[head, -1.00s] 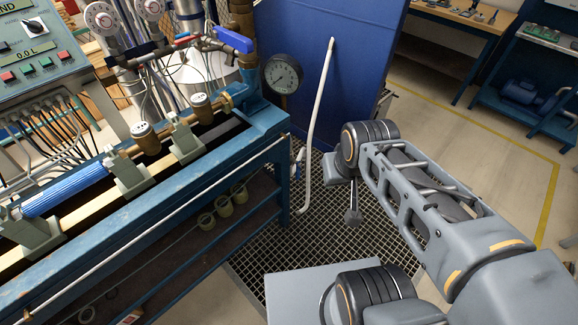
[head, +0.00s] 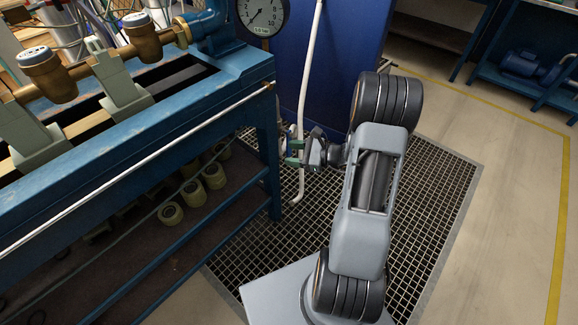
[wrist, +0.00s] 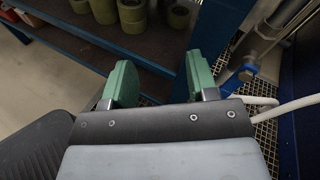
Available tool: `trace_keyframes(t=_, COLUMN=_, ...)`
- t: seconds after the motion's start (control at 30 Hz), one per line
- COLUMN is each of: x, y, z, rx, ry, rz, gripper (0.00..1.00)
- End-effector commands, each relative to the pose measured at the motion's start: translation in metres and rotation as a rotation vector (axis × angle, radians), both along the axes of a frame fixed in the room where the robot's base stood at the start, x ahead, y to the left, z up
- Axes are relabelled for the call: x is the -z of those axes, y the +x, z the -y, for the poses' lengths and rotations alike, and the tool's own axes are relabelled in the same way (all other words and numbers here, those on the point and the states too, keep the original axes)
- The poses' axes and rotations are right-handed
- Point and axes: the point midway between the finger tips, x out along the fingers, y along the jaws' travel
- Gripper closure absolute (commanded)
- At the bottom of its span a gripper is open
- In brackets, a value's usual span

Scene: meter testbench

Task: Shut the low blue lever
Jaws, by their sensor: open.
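The low blue lever (wrist: 231,83) shows in the wrist view at the right, on a valve at the lower end of a steel pipe (wrist: 285,30). It lies just to the right of the right green fingertip, outside the jaws. I cannot tell whether they touch. My gripper (head: 294,153) is open, with nothing between its green fingers (wrist: 160,82) in the wrist view. In the head view it points left, close to the blue bench leg and the white hose. There the lever is too small and partly hidden to make out clearly.
The blue bench (head: 150,135) stands at the left, with several pale rings (head: 213,176) on its lower shelf. A white hose (head: 306,95) hangs beside the blue panel (head: 345,50). A floor grating (head: 440,200) lies below. The floor at the right is free.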

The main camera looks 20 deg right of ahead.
Motion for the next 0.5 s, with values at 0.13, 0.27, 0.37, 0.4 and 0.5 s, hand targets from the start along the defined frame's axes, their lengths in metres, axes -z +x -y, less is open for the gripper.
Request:
trace_keyframes(t=0.13, x=0.080, y=0.010, z=0.052, rx=0.256, ry=0.178, rz=-0.022, gripper=0.47)
trace_keyframes(t=0.27, x=0.113, y=0.011, z=0.083, rx=0.400, ry=0.264, rz=-0.022, gripper=0.47)
trace_keyframes(t=0.37, x=0.127, y=0.012, z=0.094, rx=0.459, ry=0.297, rz=-0.022, gripper=0.47)
trace_keyframes(t=0.4, x=0.130, y=0.013, z=0.097, rx=0.474, ry=0.305, rz=-0.021, gripper=0.47)
trace_keyframes(t=0.5, x=0.133, y=0.022, z=0.096, rx=0.489, ry=0.314, rz=-0.020, gripper=0.47)
